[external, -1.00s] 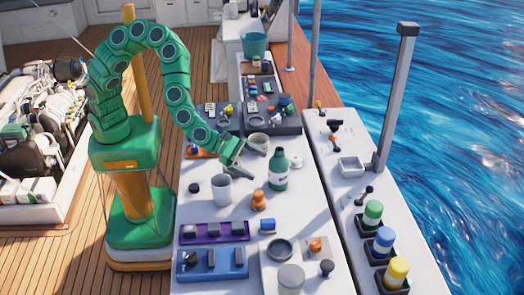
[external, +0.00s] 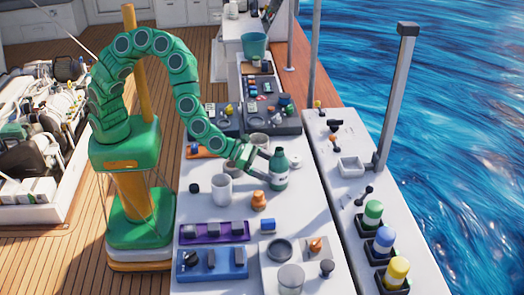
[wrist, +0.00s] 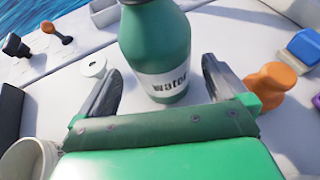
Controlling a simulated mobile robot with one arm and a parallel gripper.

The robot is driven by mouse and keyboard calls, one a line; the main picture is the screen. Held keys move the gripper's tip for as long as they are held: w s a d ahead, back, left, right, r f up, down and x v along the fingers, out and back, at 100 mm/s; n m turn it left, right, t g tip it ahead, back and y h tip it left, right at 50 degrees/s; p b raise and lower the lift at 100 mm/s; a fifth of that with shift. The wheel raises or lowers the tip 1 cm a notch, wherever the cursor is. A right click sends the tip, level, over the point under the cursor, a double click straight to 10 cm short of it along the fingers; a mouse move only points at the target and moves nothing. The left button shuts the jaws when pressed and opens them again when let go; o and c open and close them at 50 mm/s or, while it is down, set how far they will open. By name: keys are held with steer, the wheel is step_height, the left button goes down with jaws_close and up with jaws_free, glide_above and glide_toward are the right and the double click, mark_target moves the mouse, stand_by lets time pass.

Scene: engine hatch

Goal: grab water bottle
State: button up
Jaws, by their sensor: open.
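The water bottle (external: 279,171) is green with a white label and stands upright on the white table (external: 222,265). In the wrist view the bottle (wrist: 157,45) shows its label reading "water"; its top is cut off by the frame edge. My gripper (external: 268,167) is open, with its fingers reaching to the bottle. In the wrist view the gripper (wrist: 160,80) has one dark finger on each side of the bottle's lower part.
A white mug (external: 222,189) stands left of the bottle, and another cup (external: 259,142) stands behind my gripper. An orange knob-shaped piece (external: 259,200) is in front of the bottle. A white round piece (external: 295,160) lies just right of it.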

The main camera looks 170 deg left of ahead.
mark_target(277, 170)
steer(key=shift+x, duration=1.85)
steer(key=shift+w+r, duration=0.1)
steer(key=shift+r, duration=0.05)
steer(key=shift+c, duration=0.5)
steer(key=c, duration=1.1)
steer(key=shift+r, duration=0.15)
